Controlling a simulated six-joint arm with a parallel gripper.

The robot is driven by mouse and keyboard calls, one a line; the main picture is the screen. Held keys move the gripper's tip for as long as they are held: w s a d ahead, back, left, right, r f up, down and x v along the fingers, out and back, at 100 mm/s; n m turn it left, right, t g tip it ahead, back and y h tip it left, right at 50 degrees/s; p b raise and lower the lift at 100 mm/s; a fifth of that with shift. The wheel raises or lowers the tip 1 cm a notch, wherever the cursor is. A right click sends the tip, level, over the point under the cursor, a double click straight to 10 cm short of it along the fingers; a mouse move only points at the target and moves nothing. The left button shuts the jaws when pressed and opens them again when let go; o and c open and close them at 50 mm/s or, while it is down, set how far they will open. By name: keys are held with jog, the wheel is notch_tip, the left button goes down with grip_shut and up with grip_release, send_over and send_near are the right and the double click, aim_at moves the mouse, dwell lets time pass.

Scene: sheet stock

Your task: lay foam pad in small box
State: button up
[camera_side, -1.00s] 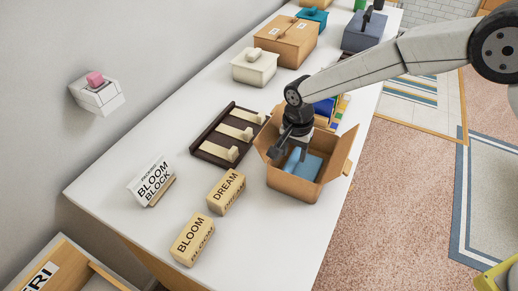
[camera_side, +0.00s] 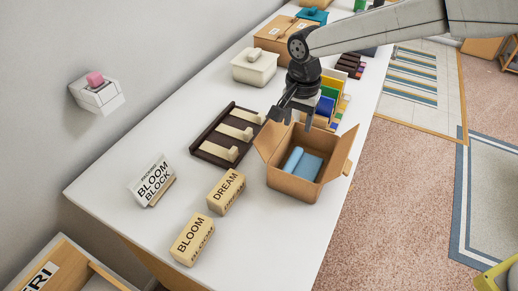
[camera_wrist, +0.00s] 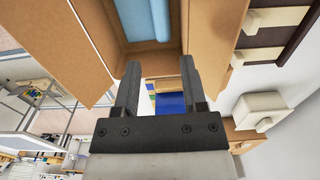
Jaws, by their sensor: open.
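The blue foam pad (camera_side: 304,164) lies inside the small open cardboard box (camera_side: 290,185) on the white table, with a rolled or raised part along its left side. It also shows at the top of the wrist view (camera_wrist: 137,18), inside the box (camera_wrist: 202,35). My gripper (camera_side: 293,118) is above the back edge of the box, clear of the pad. In the wrist view my gripper (camera_wrist: 158,80) has its two fingers apart with nothing held between them. The box flaps stand open.
Wooden blocks marked BLOOM (camera_side: 191,240) and DREAM (camera_side: 226,191) lie left of the box. A dark rack (camera_side: 228,135) with pale pegs stands behind them. Coloured upright sheets (camera_side: 328,102) stand behind the box. A sign (camera_side: 151,181) stands at the left.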

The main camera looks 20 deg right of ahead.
jog(key=shift+r, duration=1.5)
jog(key=shift+d, duration=0.15)
jog(key=s+d+f+n+t, duration=0.1)
jog(key=s+d+n, duration=0.3)
jog(key=s+d, duration=0.6)
jog(key=s+d+f+n+t, duration=0.1)
jog(key=s+d+f+n, duration=0.2)
jog(key=s+d, duration=0.6)
jog(key=d+n, duration=0.2)
jog(key=d, duration=0.2)
jog(key=shift+s+d+f+t, duration=0.15)
jog(key=shift+s+f+t, duration=0.15)
jog(key=shift+s, duration=0.1)
